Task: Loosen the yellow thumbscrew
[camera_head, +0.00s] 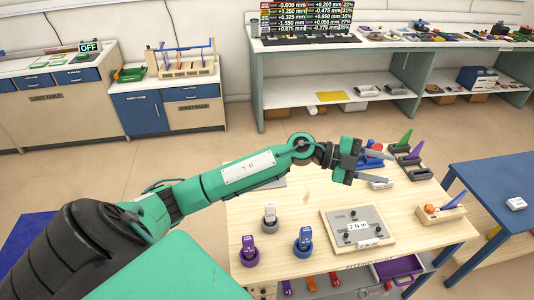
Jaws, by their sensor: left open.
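My left gripper (388,168) is open. It is over the back right part of the light wooden fitting table (300,198), and its fingers point right. I cannot make out a yellow thumbscrew; it may be hidden by the gripper or too small to tell. A blue and red device (372,146) is partly hidden behind the gripper. Beside it are dark holders with a green wedge (404,138) and a purple wedge (416,150). My right gripper is not in view.
A grey plate with dark knobs (370,217) lies at the front right of the table. Grey (269,212), purple (249,247) and blue (304,238) pieces stand at the left. A wooden block with an orange ball (431,213) sits at the right edge.

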